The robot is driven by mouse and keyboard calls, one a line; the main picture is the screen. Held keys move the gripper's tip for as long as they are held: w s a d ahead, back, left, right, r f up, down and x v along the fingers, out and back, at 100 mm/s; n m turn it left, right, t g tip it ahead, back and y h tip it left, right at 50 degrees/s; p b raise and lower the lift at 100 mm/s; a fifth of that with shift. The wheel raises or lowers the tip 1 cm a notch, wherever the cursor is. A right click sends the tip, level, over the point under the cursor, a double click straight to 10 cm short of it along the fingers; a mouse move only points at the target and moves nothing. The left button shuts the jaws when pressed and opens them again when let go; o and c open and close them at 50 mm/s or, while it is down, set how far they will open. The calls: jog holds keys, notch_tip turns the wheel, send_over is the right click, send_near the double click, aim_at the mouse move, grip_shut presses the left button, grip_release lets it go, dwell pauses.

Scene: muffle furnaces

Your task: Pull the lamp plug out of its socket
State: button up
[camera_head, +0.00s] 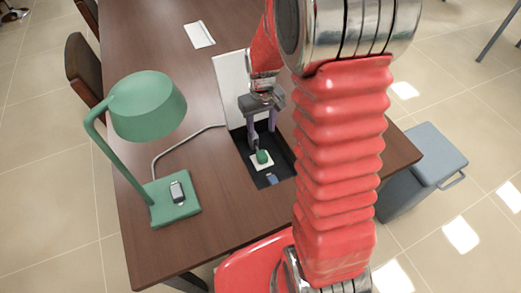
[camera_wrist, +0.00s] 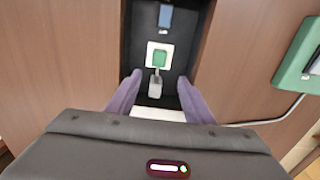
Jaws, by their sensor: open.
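The green lamp plug (camera_head: 263,157) sits on a white square socket plate (camera_head: 256,167) inside a dark recessed box in the table. In the wrist view the plug (camera_wrist: 159,58) is a small green block on the white plate (camera_wrist: 149,48), with a grey piece (camera_wrist: 155,88) extending from it towards my gripper. My gripper (camera_head: 262,137) points down over the box, open and empty. In the wrist view its two purple fingers (camera_wrist: 159,77) stand apart, left and right of the grey piece, with the plug just beyond the tips. I cannot tell the height gap.
A raised white lid (camera_head: 230,85) stands behind the box. A blue device (camera_wrist: 165,17) lies in the box beside the plate.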

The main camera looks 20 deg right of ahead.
aim_at(262, 154)
jog(key=shift+d+f, duration=0.1)
jog(key=shift+f, duration=0.25)
jog(key=shift+f, duration=0.1)
notch_tip(262, 154, down, 14)
jog(key=shift+r, duration=0.2)
dwell(0.6)
jog(key=shift+c, duration=0.5)
grip_shut()
